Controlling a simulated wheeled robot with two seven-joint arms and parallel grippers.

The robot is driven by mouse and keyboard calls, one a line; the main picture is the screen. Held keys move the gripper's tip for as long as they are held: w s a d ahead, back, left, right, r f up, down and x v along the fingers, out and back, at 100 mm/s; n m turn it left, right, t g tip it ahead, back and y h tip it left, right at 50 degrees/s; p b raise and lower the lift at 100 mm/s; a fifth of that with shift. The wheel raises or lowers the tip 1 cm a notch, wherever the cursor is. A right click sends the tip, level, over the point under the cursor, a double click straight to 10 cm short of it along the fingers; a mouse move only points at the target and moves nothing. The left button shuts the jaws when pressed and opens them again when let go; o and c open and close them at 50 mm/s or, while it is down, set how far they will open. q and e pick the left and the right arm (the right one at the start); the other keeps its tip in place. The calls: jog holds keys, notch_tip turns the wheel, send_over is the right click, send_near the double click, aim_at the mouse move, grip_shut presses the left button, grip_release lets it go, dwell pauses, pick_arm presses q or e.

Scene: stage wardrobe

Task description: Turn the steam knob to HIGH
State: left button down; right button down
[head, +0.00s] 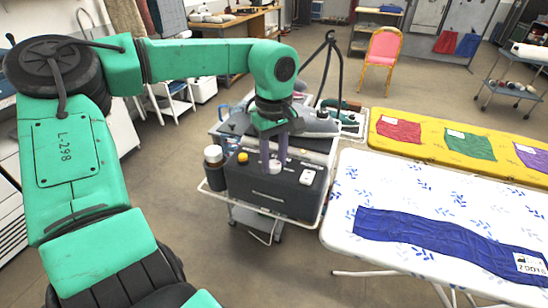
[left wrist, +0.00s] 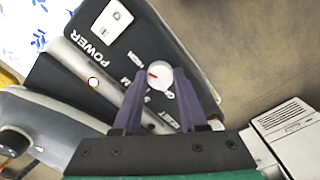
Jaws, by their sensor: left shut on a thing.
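The steam knob (left wrist: 160,76) is a white round dial with a red pointer mark, on the dark control box (head: 255,190) of the steam station. In the left wrist view, the red mark points left, towards the side with the HIGH and M lettering; its exact setting is hard to tell. My left gripper (head: 274,168) points down onto the box top. Its two purple-grey fingers (left wrist: 160,82) are shut on the knob, one on each side. The fingers hide part of the lettering round the dial. My right gripper is not in view.
A white POWER switch (head: 307,177) and a yellow button (head: 243,157) sit on the same box. A bottle (head: 213,165) stands at its left. A white ironing board (head: 370,190) with blue cloth is close on the right, a yellow board (head: 455,150) behind it.

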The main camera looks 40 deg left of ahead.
aim_at(274, 164)
pick_arm(q)
jog(key=shift+w+r, duration=0.15)
jog(key=shift+r, duration=0.05)
dwell(0.3)
jog(key=shift+c, duration=2.2)
grip_release()
jog(key=shift+f, duration=0.1)
notch_tip(274, 164, up, 15)
jog(key=shift+f, duration=0.2)
